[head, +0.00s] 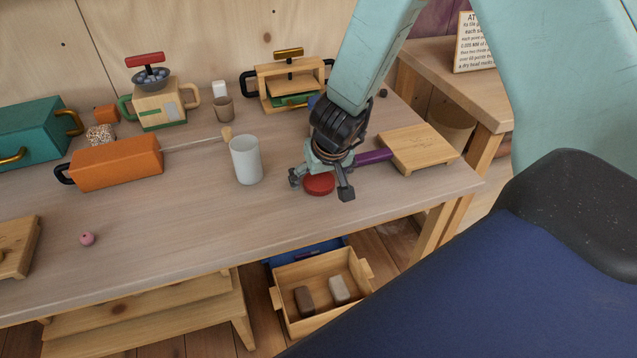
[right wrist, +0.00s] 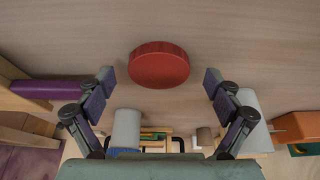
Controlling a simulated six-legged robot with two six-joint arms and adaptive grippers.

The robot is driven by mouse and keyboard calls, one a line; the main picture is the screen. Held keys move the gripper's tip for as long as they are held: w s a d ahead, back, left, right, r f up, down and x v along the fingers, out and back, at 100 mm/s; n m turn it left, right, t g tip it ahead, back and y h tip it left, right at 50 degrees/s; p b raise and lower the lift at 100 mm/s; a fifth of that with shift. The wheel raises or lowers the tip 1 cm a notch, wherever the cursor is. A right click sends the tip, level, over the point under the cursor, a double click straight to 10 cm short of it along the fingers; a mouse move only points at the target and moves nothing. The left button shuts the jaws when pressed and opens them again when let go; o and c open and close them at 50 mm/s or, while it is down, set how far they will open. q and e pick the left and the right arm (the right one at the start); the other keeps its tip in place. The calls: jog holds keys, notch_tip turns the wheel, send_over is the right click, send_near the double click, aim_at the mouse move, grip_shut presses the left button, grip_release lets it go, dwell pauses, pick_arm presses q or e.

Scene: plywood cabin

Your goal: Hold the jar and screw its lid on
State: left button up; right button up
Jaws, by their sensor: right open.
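A white cylindrical jar (head: 245,160) stands upright on the table in the head view, left of my right gripper. A round red lid (head: 319,184) lies flat on the table; my gripper partly covers it in the head view. My right gripper (head: 320,186) is open, pointing down over the lid, with a finger on either side. In the right wrist view the lid (right wrist: 159,68) shows whole, just ahead of and between the spread fingertips (right wrist: 158,78), and nothing is held. The jar (right wrist: 252,118) shows there behind the finger on the right. My left gripper is not seen.
A purple bar (head: 374,156) and a wooden board (head: 418,150) lie right of the lid. An orange box (head: 116,162), a small brown cup (head: 223,109) and a wooden press (head: 290,82) stand left and behind. A pink bead (head: 87,239) lies front left. The table front is mostly clear.

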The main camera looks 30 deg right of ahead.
aim_at(321, 183)
jog(key=shift+d, duration=0.1)
jog(key=c, duration=1)
jog(key=shift+r, duration=0.1)
notch_tip(321, 183, up, 10)
jog(key=p, duration=0.8)
jog(key=shift+p, duration=0.35)
